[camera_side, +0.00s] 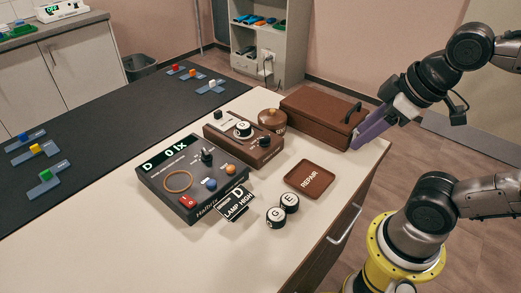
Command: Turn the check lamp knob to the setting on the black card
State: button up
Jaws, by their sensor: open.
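The black card (235,204) stands at the front of the table and reads "SENSOR D LAMP HIGH". Behind it is a dark grey meter box (160,180) whose display reads "D 0 lx". A black knob (207,158) stands on its top. A brown wooden unit (228,148) behind it holds a white-topped puck marked D (243,129) and another small black knob (264,141). I cannot tell which knob is the check lamp knob, or either knob's setting. My gripper (358,142) has purple fingers, is open, and is beside the brown case, away from both knobs.
Two pucks, G (275,217) and E (290,203), stand near a brown REPAIR tray (328,180). A round brown pot (271,120) and a brown case (310,122) with a black handle stand behind. The front right tabletop is clear.

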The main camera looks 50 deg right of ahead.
jog(key=w+r+n, duration=0.5)
jog(key=w+r, duration=0.1)
jog(key=w, duration=0.1)
jog(key=n+g, duration=0.4)
jog(key=g, duration=0.2)
send_over(267, 137)
notch_tip(267, 137, down, 11)
notch_tip(267, 137, down, 14)
jog(key=shift+f, duration=0.15)
jog(key=shift+c, duration=0.3)
grip_shut()
